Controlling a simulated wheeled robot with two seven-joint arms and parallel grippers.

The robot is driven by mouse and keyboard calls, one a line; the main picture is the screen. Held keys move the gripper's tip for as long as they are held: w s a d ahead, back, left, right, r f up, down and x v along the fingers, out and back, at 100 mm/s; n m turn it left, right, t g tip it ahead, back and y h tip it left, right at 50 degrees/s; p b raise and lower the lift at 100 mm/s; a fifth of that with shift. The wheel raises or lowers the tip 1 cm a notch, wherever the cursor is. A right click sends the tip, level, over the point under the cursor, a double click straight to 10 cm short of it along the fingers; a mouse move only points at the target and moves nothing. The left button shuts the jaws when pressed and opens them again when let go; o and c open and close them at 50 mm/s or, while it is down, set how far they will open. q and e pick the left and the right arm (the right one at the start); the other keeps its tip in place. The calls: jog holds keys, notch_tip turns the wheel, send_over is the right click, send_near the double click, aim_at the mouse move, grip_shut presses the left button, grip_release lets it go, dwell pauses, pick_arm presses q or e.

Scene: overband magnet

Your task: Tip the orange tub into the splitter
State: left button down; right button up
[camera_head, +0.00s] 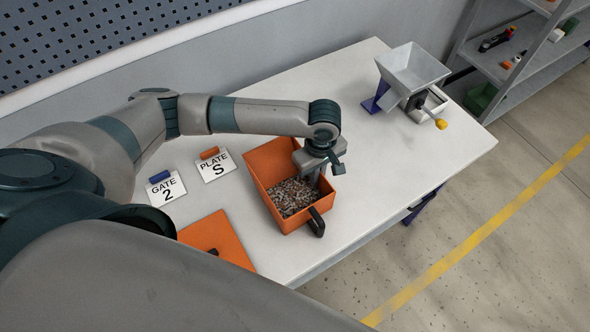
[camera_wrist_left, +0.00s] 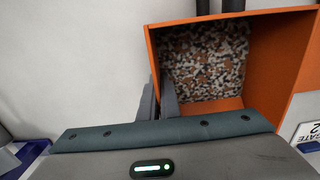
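The orange tub (camera_head: 262,165) stands on the white table, holding grey and brown granules, with a black handle (camera_head: 317,222) on its near end. My left gripper (camera_head: 318,180) is at the tub's right wall in the head view. In the left wrist view, its fingers (camera_wrist_left: 159,98) lie close together on either side of the tub's wall (camera_wrist_left: 280,60) edge, and look shut on it. The splitter (camera_head: 412,70), a grey hopper with a yellow knob, stands at the table's far right end. My right gripper is not in view.
Cards reading GATE 2 (camera_head: 166,190) and PLATE S (camera_head: 216,168) lie left of the tub, with blue and orange pieces behind them. A flat orange panel (camera_head: 218,240) lies nearer. The table between tub and splitter is clear. Shelves (camera_head: 515,60) stand behind right.

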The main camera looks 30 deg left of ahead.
pick_arm(q)
jog(key=shift+r, duration=0.15)
jog(key=shift+r+b, duration=0.3)
jog(key=shift+r, duration=0.25)
notch_tip(320, 180, up, 2)
jog(key=shift+r+b, duration=0.2)
jog(key=shift+b, duration=0.2)
jog(key=s+d+r+b, duration=0.1)
jog(key=s+d+r, duration=0.5)
jog(key=d, duration=0.3)
jog(key=shift+s+d+r+b, duration=0.2)
jog(key=shift+d+r+b, duration=0.2)
jog(key=shift+r, duration=0.25)
jog(key=shift+w+a+r, duration=0.1)
